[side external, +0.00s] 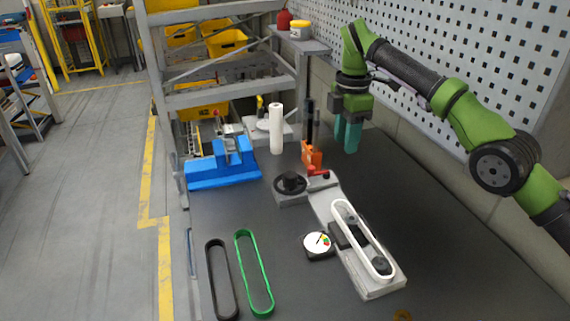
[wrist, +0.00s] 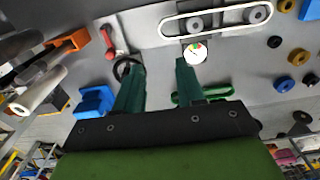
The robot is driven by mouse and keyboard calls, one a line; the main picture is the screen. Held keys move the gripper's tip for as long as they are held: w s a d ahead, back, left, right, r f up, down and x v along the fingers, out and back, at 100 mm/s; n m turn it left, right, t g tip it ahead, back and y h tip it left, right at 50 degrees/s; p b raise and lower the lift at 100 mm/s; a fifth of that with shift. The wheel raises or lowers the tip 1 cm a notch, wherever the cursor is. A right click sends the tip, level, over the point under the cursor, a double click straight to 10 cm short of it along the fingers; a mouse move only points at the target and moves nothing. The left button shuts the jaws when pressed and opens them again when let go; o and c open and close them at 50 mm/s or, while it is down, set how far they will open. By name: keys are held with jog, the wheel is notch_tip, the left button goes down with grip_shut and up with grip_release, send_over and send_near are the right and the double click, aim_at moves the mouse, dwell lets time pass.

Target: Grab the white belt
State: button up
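The white belt (side external: 360,240) is a long loop around the pulleys of the grey tensioner plate (side external: 375,289). In the wrist view the white belt (wrist: 216,19) lies across the top, beyond my fingers. My gripper (side external: 347,136) has green fingers pointing down, high near the back of the table and well apart from the belt. In the wrist view my gripper (wrist: 160,75) shows its two fingers spread with nothing between them. A green belt (side external: 253,274) and a black belt (side external: 221,279) lie on the table to the left of the plate.
A round gauge (side external: 317,244) sits close to the left of the belt. A black handwheel (side external: 290,183), an orange tool stand (side external: 312,154), a white roll (side external: 276,129) and a blue vise (side external: 223,167) stand further back. The pegboard wall (side external: 480,60) rises behind my arm.

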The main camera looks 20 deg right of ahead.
aim_at(338, 200)
notch_tip(338, 200, down, 17)
jog(key=shift+s+f, duration=0.1)
dwell(0.8)
grip_shut()
